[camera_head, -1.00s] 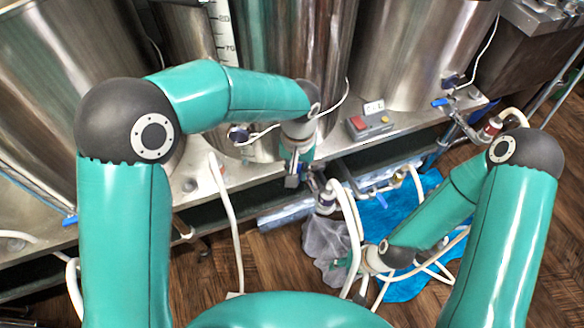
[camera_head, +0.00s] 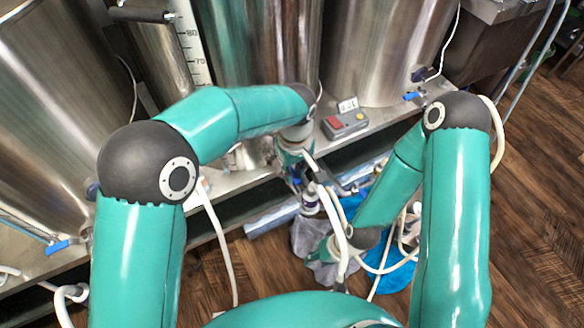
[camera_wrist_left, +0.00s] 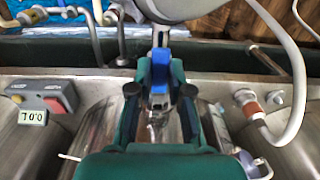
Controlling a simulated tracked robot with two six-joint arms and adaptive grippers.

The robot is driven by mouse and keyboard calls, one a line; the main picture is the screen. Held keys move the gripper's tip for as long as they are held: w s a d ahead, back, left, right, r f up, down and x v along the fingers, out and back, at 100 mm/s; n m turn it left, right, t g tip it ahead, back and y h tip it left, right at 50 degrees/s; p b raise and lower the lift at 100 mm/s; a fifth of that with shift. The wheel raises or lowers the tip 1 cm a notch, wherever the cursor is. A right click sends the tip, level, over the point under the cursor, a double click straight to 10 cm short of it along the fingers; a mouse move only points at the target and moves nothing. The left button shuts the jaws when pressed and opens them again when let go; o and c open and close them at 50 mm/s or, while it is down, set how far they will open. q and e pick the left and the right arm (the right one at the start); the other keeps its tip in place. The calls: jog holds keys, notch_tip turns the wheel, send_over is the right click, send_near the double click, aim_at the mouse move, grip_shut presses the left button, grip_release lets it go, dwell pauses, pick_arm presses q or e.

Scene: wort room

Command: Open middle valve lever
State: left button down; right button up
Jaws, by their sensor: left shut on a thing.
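The middle valve's blue lever (camera_wrist_left: 160,72) stands between the fingers of my left gripper (camera_wrist_left: 160,92) in the left wrist view. The gripper is shut on it. In the head view my left gripper (camera_head: 289,168) is at the front edge of the steel bench, below the middle tank, and my arm mostly hides the valve. My right gripper (camera_head: 322,252) is low, near the floor, by the white hoses and grey cloth. Its fingers are too small and covered to read.
A grey control box (camera_head: 345,122) with a red button sits on the bench right of the left gripper. Other blue levers are at the left (camera_head: 62,245) and right (camera_head: 412,97) valves. A white hose (camera_head: 222,245) hangs left of the gripper. Wooden floor (camera_head: 535,215) is clear at right.

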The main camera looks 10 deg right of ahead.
pick_arm(q)
jog(key=shift+w+r, duration=0.2)
jog(key=shift+w, duration=0.15)
jog(key=c, duration=1.1)
grip_release()
jog(key=shift+f, duration=0.1)
jog(key=shift+s, duration=0.1)
notch_tip(320, 180, up, 12)
jog(key=shift+f, duration=0.1)
